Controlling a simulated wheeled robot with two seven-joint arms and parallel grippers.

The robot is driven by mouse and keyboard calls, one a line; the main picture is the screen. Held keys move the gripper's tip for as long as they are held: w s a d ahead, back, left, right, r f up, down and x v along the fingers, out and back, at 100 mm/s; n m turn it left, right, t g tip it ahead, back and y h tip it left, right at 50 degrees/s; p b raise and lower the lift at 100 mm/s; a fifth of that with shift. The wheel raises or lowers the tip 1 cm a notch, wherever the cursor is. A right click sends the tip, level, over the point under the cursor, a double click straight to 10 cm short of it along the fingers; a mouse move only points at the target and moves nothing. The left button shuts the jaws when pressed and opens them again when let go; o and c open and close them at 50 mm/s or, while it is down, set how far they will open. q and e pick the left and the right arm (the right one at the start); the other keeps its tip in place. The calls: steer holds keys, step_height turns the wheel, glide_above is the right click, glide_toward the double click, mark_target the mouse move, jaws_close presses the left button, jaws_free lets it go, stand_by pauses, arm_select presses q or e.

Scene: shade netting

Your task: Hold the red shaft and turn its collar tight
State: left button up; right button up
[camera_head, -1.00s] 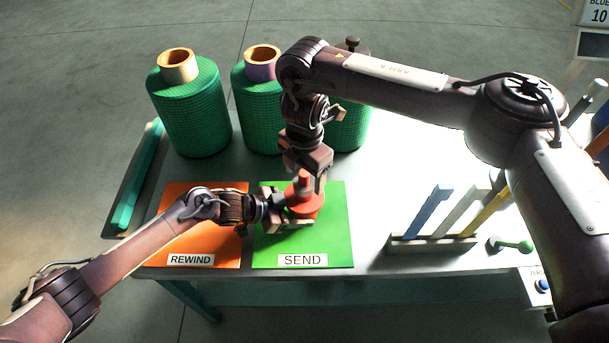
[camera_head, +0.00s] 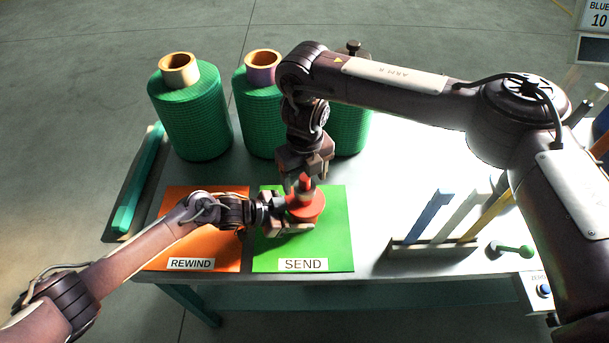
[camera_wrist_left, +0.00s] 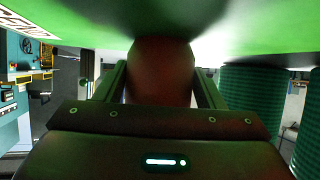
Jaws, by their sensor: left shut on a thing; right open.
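The red shaft (camera_head: 305,206) stands over the green SEND mat (camera_head: 338,250), with a wide red disc and a narrower upright top. Its collar cannot be clearly told apart at the top. My left gripper (camera_head: 290,213) comes in low from the left and is shut on the shaft. In the left wrist view the dark red shaft (camera_wrist_left: 160,70) sits between the two fingers. My right gripper (camera_head: 305,174) points down from above, open, with its fingers around or just beside the shaft's top; contact cannot be told.
An orange REWIND mat (camera_head: 175,248) lies to the left. Several green netting rolls (camera_head: 190,115) stand at the back. A rack (camera_head: 430,247) with blue, white and yellow bars and a green-handled tool (camera_head: 512,249) are at the right. A teal bar (camera_head: 135,185) lies at the left edge.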

mark_target(305, 201)
steer(key=n, duration=0.2)
steer(key=shift+n, duration=0.4)
steer(key=shift+f, duration=1.55)
steer(key=shift+c, duration=0.3)
